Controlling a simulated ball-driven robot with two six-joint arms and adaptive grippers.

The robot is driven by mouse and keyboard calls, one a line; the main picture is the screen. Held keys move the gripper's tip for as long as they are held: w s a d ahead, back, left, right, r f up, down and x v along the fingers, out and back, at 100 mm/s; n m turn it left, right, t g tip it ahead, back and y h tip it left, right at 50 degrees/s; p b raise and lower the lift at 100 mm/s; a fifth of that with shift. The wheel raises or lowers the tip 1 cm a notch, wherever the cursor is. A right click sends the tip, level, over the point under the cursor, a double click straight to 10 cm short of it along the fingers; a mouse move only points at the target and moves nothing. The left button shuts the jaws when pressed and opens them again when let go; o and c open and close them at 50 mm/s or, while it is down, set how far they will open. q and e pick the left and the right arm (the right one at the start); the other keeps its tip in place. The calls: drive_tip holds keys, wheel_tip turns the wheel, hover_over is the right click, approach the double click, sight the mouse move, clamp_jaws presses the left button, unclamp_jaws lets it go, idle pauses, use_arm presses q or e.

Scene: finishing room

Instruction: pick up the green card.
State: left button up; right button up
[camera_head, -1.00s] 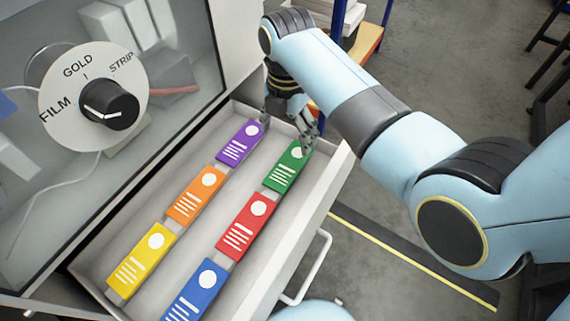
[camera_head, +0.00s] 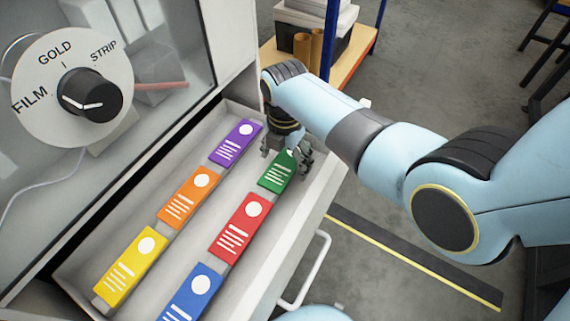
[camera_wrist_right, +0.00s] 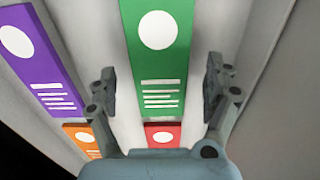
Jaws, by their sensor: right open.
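The green card (camera_head: 276,174) lies in the open drawer (camera_head: 327,190), at the far end of the right-hand row. My right gripper (camera_head: 285,160) is over its far end and hides part of it in the head view. In the right wrist view the green card (camera_wrist_right: 158,60) runs between the two open fingers of my right gripper (camera_wrist_right: 160,92), with a gap on each side. Its white circle and white lines show there. I cannot tell from these views whether the fingers reach down to the card's level. My left gripper is not in view.
A red card (camera_head: 240,228) and a blue card (camera_head: 190,296) follow the green one. Purple (camera_head: 235,143), orange (camera_head: 185,196) and yellow (camera_head: 130,267) cards form the left row. A machine with a dial (camera_head: 90,95) stands at left. The drawer's handle (camera_head: 308,272) sticks out at right.

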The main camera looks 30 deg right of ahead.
drive_tip(key=c, duration=1)
